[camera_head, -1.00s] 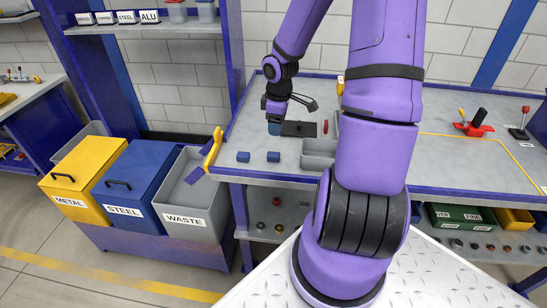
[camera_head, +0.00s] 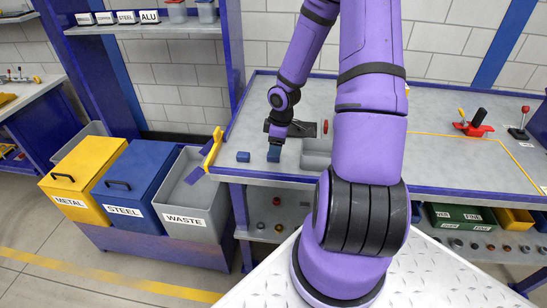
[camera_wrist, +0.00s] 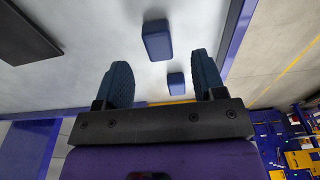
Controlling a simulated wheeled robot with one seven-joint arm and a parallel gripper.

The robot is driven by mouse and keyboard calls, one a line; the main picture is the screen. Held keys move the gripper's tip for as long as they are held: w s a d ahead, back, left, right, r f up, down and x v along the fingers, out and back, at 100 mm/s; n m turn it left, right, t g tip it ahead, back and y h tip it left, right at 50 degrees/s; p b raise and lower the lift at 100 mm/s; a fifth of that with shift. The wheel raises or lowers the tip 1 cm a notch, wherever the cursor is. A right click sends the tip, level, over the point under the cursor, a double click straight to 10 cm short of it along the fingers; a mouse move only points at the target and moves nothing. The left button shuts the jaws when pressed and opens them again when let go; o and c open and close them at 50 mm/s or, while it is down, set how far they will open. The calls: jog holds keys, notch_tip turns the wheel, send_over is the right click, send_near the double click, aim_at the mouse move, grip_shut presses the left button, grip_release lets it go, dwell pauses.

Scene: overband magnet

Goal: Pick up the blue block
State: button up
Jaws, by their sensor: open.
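Two small blue blocks are on the grey bench top. One blue block (camera_head: 243,156) shows left of my gripper in the head view. The other is hidden there behind my gripper (camera_head: 274,153). In the wrist view, one blue block (camera_wrist: 157,40) lies just past the fingertips, roughly centred between them. The second blue block (camera_wrist: 176,83) shows smaller, in the gap between the fingers. My gripper (camera_wrist: 160,62) is open with dark blue finger pads and holds nothing. It points down over the bench near its front edge. I cannot tell its exact height.
A grey tray (camera_head: 317,145) stands just right of my gripper. The waste bin (camera_head: 190,215) stands left.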

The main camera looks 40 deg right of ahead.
jog(key=shift+w+a+f, duration=0.1)
jog(key=shift+w+f, duration=0.1)
jog(key=shift+f, duration=1.05)
jog(key=shift+w+a+f, duration=0.1)
jog(key=shift+w+f, duration=0.1)
jog(key=shift+f, duration=1)
jog(key=shift+c, duration=0.2)
jog(key=c, duration=1.1)
